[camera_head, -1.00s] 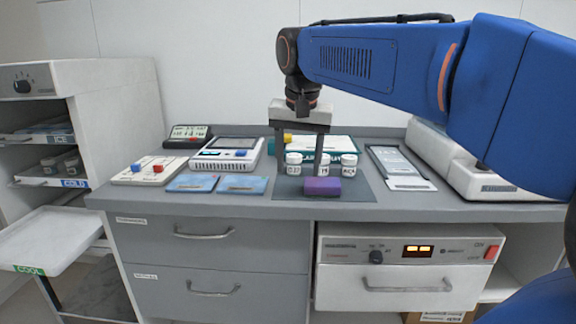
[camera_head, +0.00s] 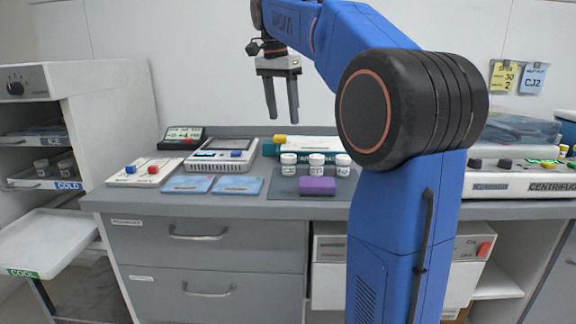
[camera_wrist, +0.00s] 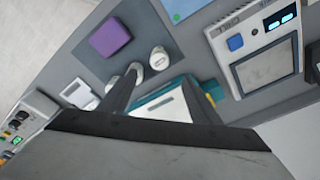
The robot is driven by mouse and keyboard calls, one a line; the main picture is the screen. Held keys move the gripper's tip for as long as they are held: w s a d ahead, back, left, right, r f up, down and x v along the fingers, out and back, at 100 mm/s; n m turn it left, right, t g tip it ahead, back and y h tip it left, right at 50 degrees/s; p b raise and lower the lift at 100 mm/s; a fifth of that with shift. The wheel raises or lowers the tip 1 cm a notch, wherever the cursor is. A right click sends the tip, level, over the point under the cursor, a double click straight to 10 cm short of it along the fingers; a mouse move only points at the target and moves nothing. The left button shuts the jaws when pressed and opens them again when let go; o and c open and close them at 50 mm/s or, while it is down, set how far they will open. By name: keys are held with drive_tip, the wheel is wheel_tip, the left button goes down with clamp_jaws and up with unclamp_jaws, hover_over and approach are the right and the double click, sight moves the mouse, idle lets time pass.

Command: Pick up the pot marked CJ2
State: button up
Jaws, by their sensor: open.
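Three small white pots stand in a row on a dark grey mat (camera_head: 340,188) on the counter: a left pot (camera_head: 288,168), a middle pot (camera_head: 316,168) and a right pot (camera_head: 343,170). Their labels are too small to read surely, so I cannot tell which is marked CJ2. My gripper (camera_head: 282,119) is open and empty, pointing down, well above and behind the row. In the wrist view white pots (camera_wrist: 158,59) show beyond the fingers, partly hidden by one of them.
A purple block (camera_head: 317,186) lies in front of the pots. A teal-edged tray (camera_head: 269,150) is behind. Several devices stand left. More pots (camera_head: 66,167) stand in the cold shelf. A blue wall note (camera_head: 533,79) reads CJ2. A centrifuge (camera_head: 515,180) stands right.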

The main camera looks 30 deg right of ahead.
sight(289, 156)
drive_tip(key=f, duration=0.5)
drive_tip(key=d+f, duration=0.1)
drive_tip(key=f, duration=0.4)
drive_tip(key=d+f, duration=0.1)
drive_tip(key=f, duration=0.3)
drive_tip(key=shift+w+d+f, duration=0.15)
drive_tip(key=shift+w+f, duration=0.05)
drive_tip(key=shift+f, duration=0.2)
drive_tip(key=c, duration=1.1)
